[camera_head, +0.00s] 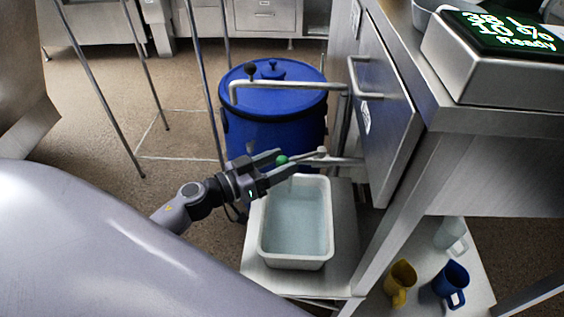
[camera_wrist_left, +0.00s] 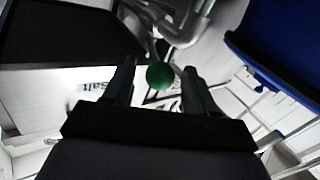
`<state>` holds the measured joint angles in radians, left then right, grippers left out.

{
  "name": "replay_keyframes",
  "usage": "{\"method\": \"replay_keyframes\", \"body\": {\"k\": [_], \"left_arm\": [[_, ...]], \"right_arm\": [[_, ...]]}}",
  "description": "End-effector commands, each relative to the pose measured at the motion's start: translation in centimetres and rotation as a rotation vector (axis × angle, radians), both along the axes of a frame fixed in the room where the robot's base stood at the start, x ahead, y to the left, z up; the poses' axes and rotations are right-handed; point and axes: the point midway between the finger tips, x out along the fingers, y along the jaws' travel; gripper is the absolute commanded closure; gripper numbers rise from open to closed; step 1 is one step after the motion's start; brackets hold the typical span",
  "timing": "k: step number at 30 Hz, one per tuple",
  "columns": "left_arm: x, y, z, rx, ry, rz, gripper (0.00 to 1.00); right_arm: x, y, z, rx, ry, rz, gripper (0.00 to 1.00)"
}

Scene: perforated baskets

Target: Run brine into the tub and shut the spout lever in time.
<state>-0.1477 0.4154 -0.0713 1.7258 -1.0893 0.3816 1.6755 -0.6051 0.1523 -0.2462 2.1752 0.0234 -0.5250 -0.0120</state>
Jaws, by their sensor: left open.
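The white rectangular tub (camera_head: 266,238) stands on a low metal shelf and holds pale, clear liquid over much of its inside. A lever with a green ball knob (camera_head: 282,160) sits by the metal spout pipe (camera_head: 335,161) above the tub's far end. My left gripper (camera_head: 288,163) is open, with its fingers on either side of the green knob. In the left wrist view, the knob (camera_wrist_left: 160,75) shows between the two fingertips, with gaps visible beside it. I cannot tell whether liquid is running. My right gripper is out of view.
A blue lidded barrel (camera_head: 275,132) stands behind the tub, with a bent pipe (camera_head: 290,84) before it. A steel cabinet (camera_head: 385,110) is close at right. A display (camera_head: 505,32) reads 38 l, 10 %, Ready. Yellow (camera_head: 399,282) and blue (camera_head: 450,283) jugs stand low right.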

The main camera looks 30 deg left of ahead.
Motion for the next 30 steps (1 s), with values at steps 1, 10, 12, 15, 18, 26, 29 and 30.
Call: {"method": "replay_keyframes", "body": {"k": [1, 10, 12, 15, 18, 26, 29, 30], "left_arm": [[0.38, -0.22, 0.00, 0.001, -0.002, 0.000, 0.44], [0.95, -0.55, 0.01, 0.001, 0.000, 0.000, 0.44], [0.94, -0.55, 0.02, 0.001, 0.000, 0.000, 0.44], [0.93, -0.55, 0.02, 0.001, 0.000, 0.000, 0.63], [0.92, -0.54, 0.02, 0.001, 0.000, 0.000, 0.96], [0.93, -0.52, 0.04, 0.001, 0.000, 0.001, 1.00], [0.97, -0.44, 0.05, 0.001, -0.001, 0.004, 1.00], [0.99, -0.41, 0.07, 0.001, 0.000, 0.006, 1.00]], "right_arm": [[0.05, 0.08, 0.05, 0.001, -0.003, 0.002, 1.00], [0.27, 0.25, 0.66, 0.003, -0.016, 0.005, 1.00], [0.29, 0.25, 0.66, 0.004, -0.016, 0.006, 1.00], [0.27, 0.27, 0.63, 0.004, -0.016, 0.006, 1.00], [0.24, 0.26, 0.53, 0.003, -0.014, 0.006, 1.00], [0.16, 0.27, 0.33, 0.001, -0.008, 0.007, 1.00], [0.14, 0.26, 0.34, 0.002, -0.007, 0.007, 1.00], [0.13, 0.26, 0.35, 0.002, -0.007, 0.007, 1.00]]}}
